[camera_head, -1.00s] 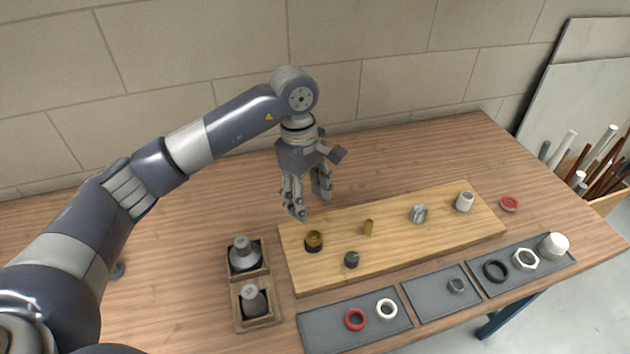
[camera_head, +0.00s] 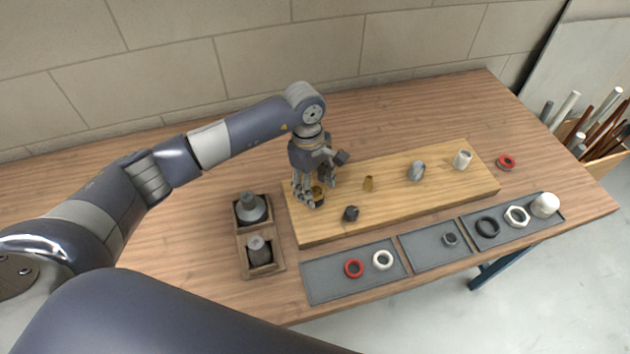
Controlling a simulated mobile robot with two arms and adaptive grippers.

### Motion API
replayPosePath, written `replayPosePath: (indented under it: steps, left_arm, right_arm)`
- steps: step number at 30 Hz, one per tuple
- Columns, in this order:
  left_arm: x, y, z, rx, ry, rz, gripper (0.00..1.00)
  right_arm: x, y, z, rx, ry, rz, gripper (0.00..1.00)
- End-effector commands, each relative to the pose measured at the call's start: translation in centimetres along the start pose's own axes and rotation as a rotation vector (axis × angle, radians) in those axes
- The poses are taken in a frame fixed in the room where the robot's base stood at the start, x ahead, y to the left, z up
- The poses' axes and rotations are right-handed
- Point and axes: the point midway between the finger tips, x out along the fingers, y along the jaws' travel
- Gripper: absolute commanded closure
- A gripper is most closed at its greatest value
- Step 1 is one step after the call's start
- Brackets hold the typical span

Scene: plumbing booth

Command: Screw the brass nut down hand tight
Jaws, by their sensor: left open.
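The brass nut (camera_head: 318,192) sits on a dark fitting at the left end of the wooden board (camera_head: 420,205). My left gripper (camera_head: 314,198) is down at the nut, with its fingers on either side of it. It is open, and I cannot tell whether a finger touches the nut. The fingers hide part of the nut and the fitting under it. My right gripper is not in view.
Along the board stand a black fitting (camera_head: 351,213), a small brass piece (camera_head: 368,184), a grey fitting (camera_head: 416,171) and a white one (camera_head: 462,159). Grey trays (camera_head: 325,284) with rings lie in front. A wooden holder (camera_head: 243,262) with two grey parts stands left.

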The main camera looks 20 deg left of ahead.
Motion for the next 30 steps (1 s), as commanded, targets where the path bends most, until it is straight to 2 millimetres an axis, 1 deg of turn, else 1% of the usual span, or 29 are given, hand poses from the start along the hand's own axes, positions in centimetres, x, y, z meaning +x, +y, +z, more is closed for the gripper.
replayPosePath:
  steps: [1,2,3,5,6,7,8,14,30]
  left_arm:
    - [0.0,0.0,0.0,0.0,0.0,0.0,0.47]
    - [0.0,0.0,0.0,0.0,0.0,0.0,0.53]
    - [0.0,0.0,0.0,0.0,0.0,0.0,0.62]
    - [0.0,0.0,0.0,0.0,0.0,0.0,0.76]
    - [0.0,0.0,0.0,0.0,-0.001,0.0,0.85]
    - [0.0,0.0,0.0,0.0,-0.001,0.0,0.92]
    - [0.0,0.0,0.0,0.0,-0.001,0.0,0.94]
    - [0.0,0.0,0.0,0.006,0.0,0.0,0.94]
    - [0.1,0.1,0.0,0.121,-0.001,-0.014,0.95]
  right_arm:
    - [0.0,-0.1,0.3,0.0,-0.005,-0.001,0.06]
    - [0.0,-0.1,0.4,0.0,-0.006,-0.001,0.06]
    - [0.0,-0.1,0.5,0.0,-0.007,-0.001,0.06]
    - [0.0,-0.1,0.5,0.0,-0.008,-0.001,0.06]
    - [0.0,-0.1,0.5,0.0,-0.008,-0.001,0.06]
    - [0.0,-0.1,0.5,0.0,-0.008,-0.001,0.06]
    - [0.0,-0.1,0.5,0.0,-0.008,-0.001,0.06]
    - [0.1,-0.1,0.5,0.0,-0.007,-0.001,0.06]
    - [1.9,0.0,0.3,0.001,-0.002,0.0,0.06]
